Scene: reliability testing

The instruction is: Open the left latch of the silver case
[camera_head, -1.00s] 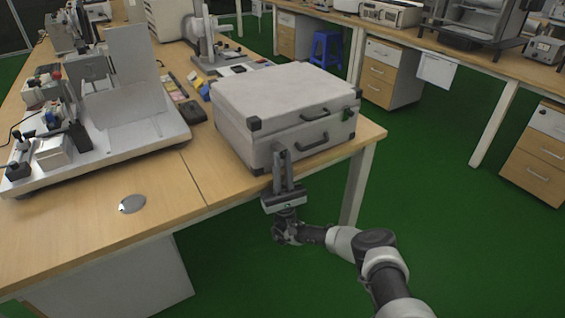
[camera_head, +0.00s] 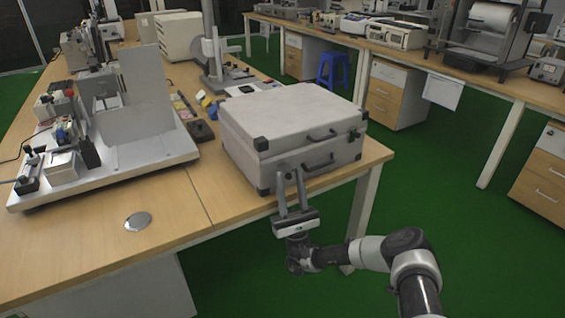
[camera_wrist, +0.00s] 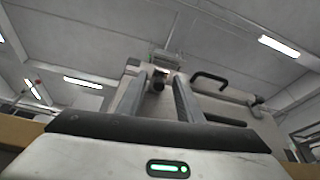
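The silver case (camera_head: 292,112) stands closed on the near right corner of the wooden desk, its front facing my arm. My gripper (camera_head: 289,173) is in front of the left part of that face, its fingers pointing at it. The fingers are spread apart, with a gap between the tips. In the wrist view, the left latch (camera_wrist: 158,82) is small and dark and shows between the fingertips of my gripper (camera_wrist: 160,80). I cannot tell whether the fingers touch it. In the head view the fingertips crowd the latch, and its state is unclear.
A dark handle (camera_head: 318,163) is on the case front, right of my gripper; it also shows in the wrist view (camera_wrist: 208,77). A white apparatus tray (camera_head: 150,160) stands left on the desk (camera_head: 205,215). A round metal disc (camera_head: 138,221) lies near the front edge. Green floor is open to the right.

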